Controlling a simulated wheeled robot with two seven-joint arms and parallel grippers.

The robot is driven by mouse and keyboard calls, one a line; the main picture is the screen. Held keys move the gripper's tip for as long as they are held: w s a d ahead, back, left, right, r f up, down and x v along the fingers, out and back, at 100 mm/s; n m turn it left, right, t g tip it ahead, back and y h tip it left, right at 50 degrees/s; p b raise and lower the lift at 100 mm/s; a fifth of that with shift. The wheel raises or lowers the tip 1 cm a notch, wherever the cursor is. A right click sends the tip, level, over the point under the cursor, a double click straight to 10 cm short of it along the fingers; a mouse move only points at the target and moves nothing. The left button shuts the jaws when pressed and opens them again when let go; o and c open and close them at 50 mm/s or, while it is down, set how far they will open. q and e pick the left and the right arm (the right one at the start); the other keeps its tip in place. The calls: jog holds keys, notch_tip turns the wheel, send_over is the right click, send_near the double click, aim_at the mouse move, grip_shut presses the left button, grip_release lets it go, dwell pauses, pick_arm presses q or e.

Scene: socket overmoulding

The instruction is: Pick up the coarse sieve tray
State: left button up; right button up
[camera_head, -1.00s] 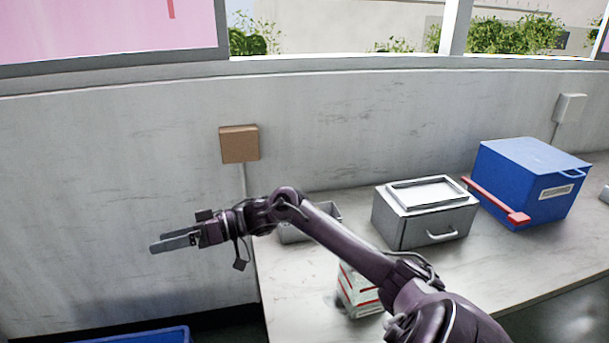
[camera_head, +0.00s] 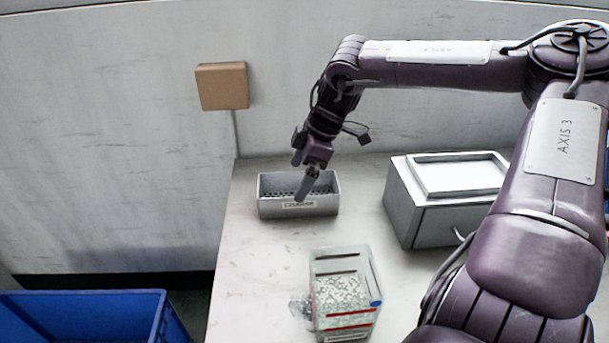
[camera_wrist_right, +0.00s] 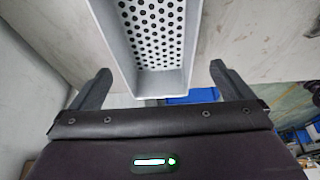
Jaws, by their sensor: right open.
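The coarse sieve tray (camera_head: 270,208) is a grey open box with a perforated bottom and a label on its front wall. It sits on the table near the back left, by the wall. My right gripper (camera_head: 303,178) points down over the tray's right part in the head view, open and with nothing held. In the right wrist view the tray (camera_wrist_right: 162,89) shows its round holes, and its near end lies between the two spread fingers (camera_wrist_right: 155,88) of the gripper, apart from both. Whether the fingers are at rim height cannot be told. My left gripper is not seen.
A clear container of grey granules with red stripes (camera_head: 345,295) stands in front of the tray. A grey box with a framed top (camera_head: 420,215) is to the right. A blue bin (camera_head: 90,315) is at the lower left, off the table (camera_head: 255,270).

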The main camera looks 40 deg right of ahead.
aim_at(293, 192)
jog(key=x, duration=0.4)
jog(key=d+b+x, duration=0.1)
jog(key=x, duration=0.1)
jog(key=shift+s+f, duration=0.1)
jog(key=shift+f, duration=0.05)
jog(key=shift+a+f, duration=0.15)
jog(key=shift+f, duration=0.1)
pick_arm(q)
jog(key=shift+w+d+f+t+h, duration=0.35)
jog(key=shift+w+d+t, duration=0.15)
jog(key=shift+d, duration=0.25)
pick_arm(e)
jog(key=c, duration=1)
